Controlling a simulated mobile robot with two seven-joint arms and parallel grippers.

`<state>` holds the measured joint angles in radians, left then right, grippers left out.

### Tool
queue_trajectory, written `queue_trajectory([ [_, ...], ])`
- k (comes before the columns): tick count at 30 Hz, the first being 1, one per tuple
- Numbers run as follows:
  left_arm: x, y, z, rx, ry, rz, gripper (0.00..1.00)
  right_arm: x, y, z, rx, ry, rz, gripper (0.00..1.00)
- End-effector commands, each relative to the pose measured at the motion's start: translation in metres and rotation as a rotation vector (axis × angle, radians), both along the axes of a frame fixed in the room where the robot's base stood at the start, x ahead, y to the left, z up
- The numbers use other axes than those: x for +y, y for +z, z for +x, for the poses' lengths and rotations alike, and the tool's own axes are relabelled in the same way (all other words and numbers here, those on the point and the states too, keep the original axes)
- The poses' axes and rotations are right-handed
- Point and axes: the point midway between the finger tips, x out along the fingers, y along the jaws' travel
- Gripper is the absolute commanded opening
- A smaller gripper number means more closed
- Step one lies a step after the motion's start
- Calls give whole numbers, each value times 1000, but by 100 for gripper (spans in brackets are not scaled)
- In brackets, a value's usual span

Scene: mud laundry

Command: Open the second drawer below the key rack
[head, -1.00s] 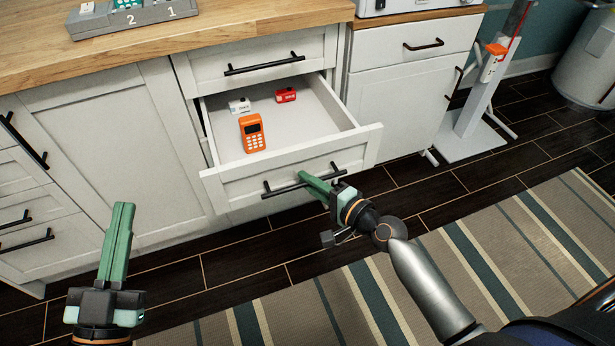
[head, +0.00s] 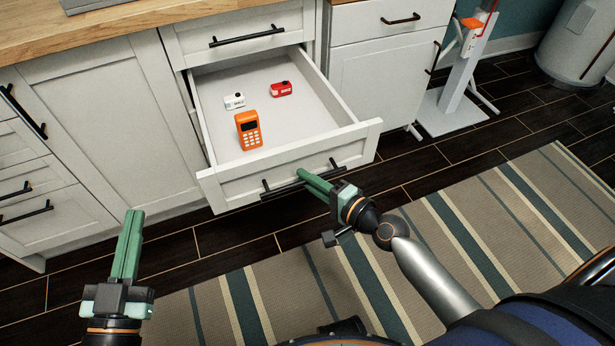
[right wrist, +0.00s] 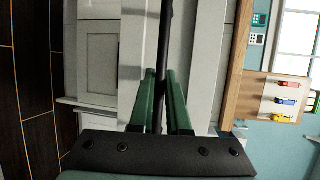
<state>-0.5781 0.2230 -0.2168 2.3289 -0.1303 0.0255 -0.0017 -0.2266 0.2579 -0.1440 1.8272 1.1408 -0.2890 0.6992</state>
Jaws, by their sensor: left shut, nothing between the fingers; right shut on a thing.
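The second drawer (head: 235,188), white with a black bar handle (head: 283,188), stands pulled out below a shut top drawer (head: 245,62). Inside it lie an orange keypad device (head: 248,130), a small white item (head: 234,101) and a small red item (head: 281,88). My right gripper (head: 317,182) is shut on the black handle; in the right wrist view the bar (right wrist: 163,75) runs between its green fingers (right wrist: 160,100). My left gripper (head: 129,245) is shut and empty, left of the drawer and apart from it. The key rack (right wrist: 285,99) shows sideways in the right wrist view, with several coloured items.
A wooden countertop (head: 130,32) runs above the cabinets. A white cabinet (head: 385,85) stands right of the drawer. A white stand (head: 455,95) and a white cylinder (head: 580,45) are at the back right. A striped rug (head: 440,235) covers the floor in front.

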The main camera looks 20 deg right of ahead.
Motion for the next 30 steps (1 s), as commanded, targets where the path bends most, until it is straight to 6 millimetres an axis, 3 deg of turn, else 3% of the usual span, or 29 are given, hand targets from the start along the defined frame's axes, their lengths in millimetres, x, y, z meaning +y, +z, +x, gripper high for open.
queue_trajectory([
  [10,0,3,1,-8,-1,-2,0,0,0,0,1,1,0,0],
  [11,0,3,1,-8,-1,-2,0,0,0,0,1,1,0,18],
  [18,0,4,1,-12,0,-3,0,0,0,0,0,1,0,45],
  [30,0,5,1,-13,0,-3,0,-5,1,-10,0,-1,-2,45],
])
